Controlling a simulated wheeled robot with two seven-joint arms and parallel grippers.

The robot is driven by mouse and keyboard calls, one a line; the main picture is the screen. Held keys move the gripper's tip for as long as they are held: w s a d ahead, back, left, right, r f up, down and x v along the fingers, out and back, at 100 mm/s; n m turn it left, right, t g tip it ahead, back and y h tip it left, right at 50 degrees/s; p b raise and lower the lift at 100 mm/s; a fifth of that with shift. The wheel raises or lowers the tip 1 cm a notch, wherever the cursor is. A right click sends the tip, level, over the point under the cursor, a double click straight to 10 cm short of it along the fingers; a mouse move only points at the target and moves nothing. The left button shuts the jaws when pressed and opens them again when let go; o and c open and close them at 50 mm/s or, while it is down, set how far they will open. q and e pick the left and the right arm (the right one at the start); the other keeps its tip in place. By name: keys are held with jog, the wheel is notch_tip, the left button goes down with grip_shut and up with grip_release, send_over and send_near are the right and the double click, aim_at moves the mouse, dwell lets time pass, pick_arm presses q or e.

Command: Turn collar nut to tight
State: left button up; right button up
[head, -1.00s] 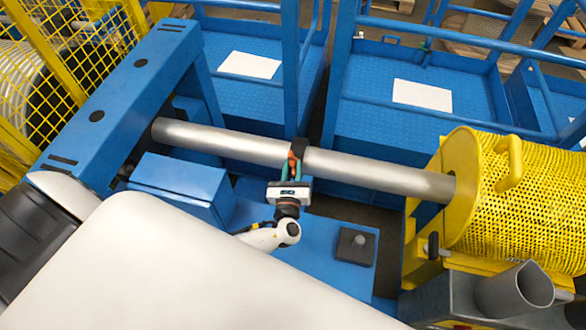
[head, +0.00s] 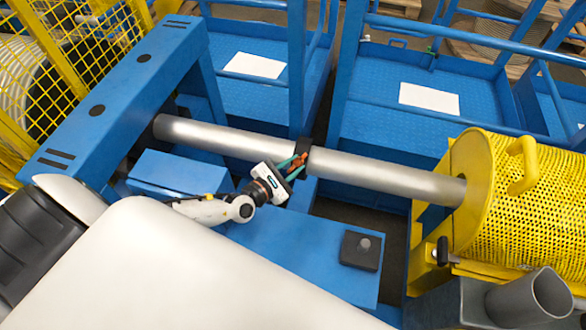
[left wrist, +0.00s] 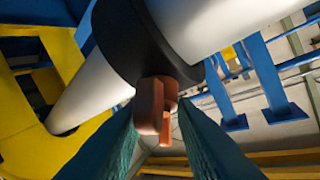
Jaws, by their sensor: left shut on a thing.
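The collar nut is a black ring (head: 305,144) around a long silver shaft (head: 385,176). An orange-brown lug (head: 298,160) sticks out from its near side. In the left wrist view the black ring (left wrist: 125,40) fills the upper middle, with the lug (left wrist: 152,105) below it. My left gripper (head: 293,165) reaches up to the lug from the lower left, tilted. Its teal fingers are shut on the lug, one on each side. The fingers hide part of the lug. The ring's thread and far side are hidden. My right gripper is not in view.
The shaft runs from a blue frame (head: 115,90) at left to a yellow mesh drum (head: 520,205) at right. A blue box (head: 180,178) stands left of my gripper. A blue deck (head: 290,250) with a dark knob block (head: 360,250) lies below. Blue railings stand behind.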

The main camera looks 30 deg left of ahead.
pick_arm(q)
jog(key=m, duration=0.1)
jog(key=m+g+h+b, duration=0.1)
jog(key=m, duration=0.1)
jog(key=shift+w+a+r+m+g+h+b, duration=0.15)
jog(key=shift+w+r+m+g+h+b, duration=0.15)
jog(key=shift+h+b, duration=0.1)
jog(key=shift+m+g+h+b, duration=0.5)
jog(key=shift+m+g+b, duration=0.15)
jog(key=shift+m, duration=0.35)
jog(key=m+g+b, duration=0.2)
jog(key=b, duration=0.1)
jog(key=m+g+h+b, duration=0.1)
jog(key=m+g+b, duration=0.1)
jog(key=m+b, duration=0.1)
jog(key=shift+w+b, duration=0.15)
jog(key=shift+b, duration=0.65)
jog(key=shift+r+m+g+b, duration=0.2)
jog(key=shift+m+g+b, duration=0.35)
jog(key=shift+m+b, duration=0.4)
jog(key=o, duration=0.8)
jog(key=shift+c, duration=0.2)
jog(key=shift+f, duration=0.1)
